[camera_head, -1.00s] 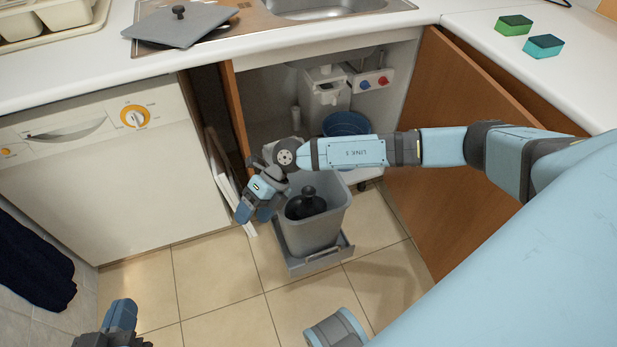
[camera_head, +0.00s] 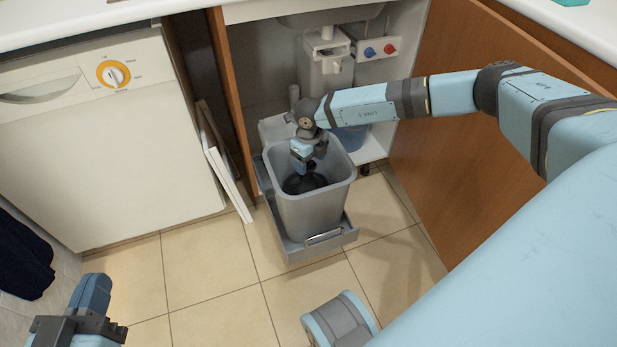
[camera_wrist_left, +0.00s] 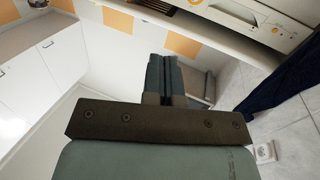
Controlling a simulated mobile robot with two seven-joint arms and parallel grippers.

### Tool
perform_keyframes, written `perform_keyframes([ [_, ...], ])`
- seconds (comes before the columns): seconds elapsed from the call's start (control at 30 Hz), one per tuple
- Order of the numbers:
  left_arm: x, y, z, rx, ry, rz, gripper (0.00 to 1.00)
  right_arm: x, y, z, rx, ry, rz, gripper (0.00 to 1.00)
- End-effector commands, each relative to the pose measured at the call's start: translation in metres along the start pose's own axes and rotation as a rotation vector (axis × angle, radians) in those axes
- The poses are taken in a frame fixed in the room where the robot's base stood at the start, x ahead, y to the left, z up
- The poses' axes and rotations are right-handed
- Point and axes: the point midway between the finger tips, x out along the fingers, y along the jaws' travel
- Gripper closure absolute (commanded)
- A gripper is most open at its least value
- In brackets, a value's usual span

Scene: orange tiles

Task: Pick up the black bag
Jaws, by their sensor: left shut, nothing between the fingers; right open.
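The black bag (camera_head: 300,185) sits low inside the grey bin (camera_head: 310,215), and only part of it shows past the gripper and the rim. My right gripper (camera_head: 308,166) is open and points down into the bin's mouth, right over the bag's top. Whether its fingers touch the bag cannot be told. My left gripper (camera_head: 92,290) is at the lower left, away from the bin. In the left wrist view its fingers (camera_wrist_left: 166,78) are shut together and empty.
The bin stands on a grey pull-out tray (camera_head: 325,238) before the open sink cabinet. An open wooden door (camera_head: 455,130) is on the right. White panels (camera_head: 226,165) lean at the left, beside the white dishwasher (camera_head: 110,150). The tiled floor in front is clear.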

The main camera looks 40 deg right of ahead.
Motion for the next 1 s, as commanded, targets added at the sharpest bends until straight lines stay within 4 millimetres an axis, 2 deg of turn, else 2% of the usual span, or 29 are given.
perform_keyframes([
  [0.17, 0.001, -0.003, 0.004, 0.04, 0.019, -0.003, 1.0, 0.014, 0.001, 0.002, -0.001, -0.001, 0.001, 0.32],
  [0.27, 0.003, -0.007, 0.009, 0.084, 0.041, -0.006, 1.0, 0.029, 0.003, 0.004, -0.001, -0.002, 0.002, 0.32],
  [0.43, 0.007, -0.017, -0.003, 0.211, 0.115, -0.011, 1.0, 0.052, 0.003, 0.005, 0.0, -0.001, 0.001, 0.32],
  [0.7, 0.007, -0.017, -0.007, 0.229, 0.125, -0.011, 1.0, 0.054, 0.003, 0.005, 0.0, -0.002, 0.002, 0.32],
  [1.0, 0.007, -0.017, -0.006, 0.225, 0.122, -0.011, 1.0, 0.054, 0.003, 0.005, 0.0, -0.001, 0.002, 1.0],
])
